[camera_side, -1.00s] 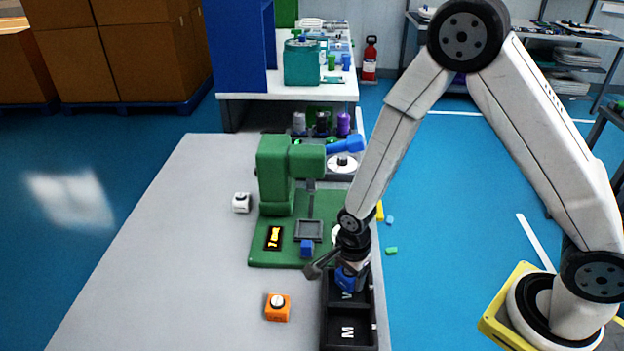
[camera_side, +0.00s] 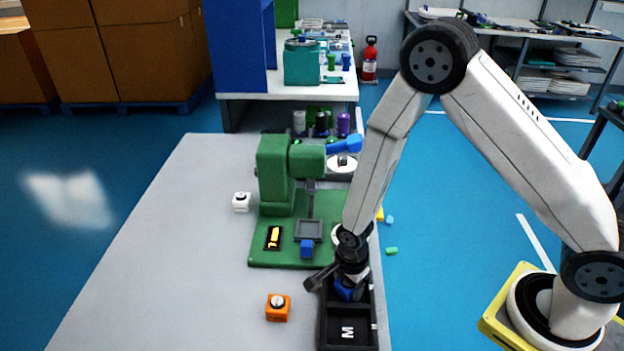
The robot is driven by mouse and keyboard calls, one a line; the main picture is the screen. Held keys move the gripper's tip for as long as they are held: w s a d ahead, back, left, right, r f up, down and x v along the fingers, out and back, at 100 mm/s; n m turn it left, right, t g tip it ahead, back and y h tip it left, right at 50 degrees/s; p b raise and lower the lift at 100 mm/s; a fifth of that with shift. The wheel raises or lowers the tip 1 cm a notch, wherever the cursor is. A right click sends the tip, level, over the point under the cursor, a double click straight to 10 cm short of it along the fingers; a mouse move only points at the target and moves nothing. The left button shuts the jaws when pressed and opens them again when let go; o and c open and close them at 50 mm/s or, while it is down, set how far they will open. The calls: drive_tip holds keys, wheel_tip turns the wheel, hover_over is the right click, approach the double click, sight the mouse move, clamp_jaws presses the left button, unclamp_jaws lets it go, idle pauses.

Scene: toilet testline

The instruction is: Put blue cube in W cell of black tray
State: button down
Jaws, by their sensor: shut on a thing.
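The black tray (camera_side: 322,325) lies along the right edge of the grey table. Its near cell carries a white letter M; the far cell is mostly covered by my gripper, and no letter shows there. My gripper (camera_side: 346,285) points down over the far cell, shut on the blue cube (camera_side: 343,290). The cube is low, at about the level of the tray's rim or inside the far cell; I cannot tell whether it touches the floor. My gripper hides part of the cube.
An orange box with a button (camera_side: 278,307) is left of the tray, and a white one (camera_side: 241,202) is farther back. The table's left side is clear.

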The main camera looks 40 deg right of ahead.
drive_tip(key=shift+f, duration=0.15)
unclamp_jaws()
wheel_tip(320, 180, up, 12)
idle(1.2)
drive_tip(key=shift+r, duration=0.2)
idle(0.4)
drive_tip(key=s+d+r+n+t, duration=0.1)
drive_tip(key=s+d+r+n, duration=0.1)
drive_tip(key=n, duration=0.7)
drive_tip(key=s+d+r+n+t, duration=0.1)
drive_tip(key=s+d+r+n, duration=0.1)
drive_tip(key=d+r+n, duration=0.3)
drive_tip(key=d+n, duration=0.1)
drive_tip(key=n, duration=0.3)
drive_tip(key=shift+s+r+t, duration=0.25)
drive_tip(key=shift+s+t, duration=0.05)
drive_tip(key=shift+s, duration=0.05)
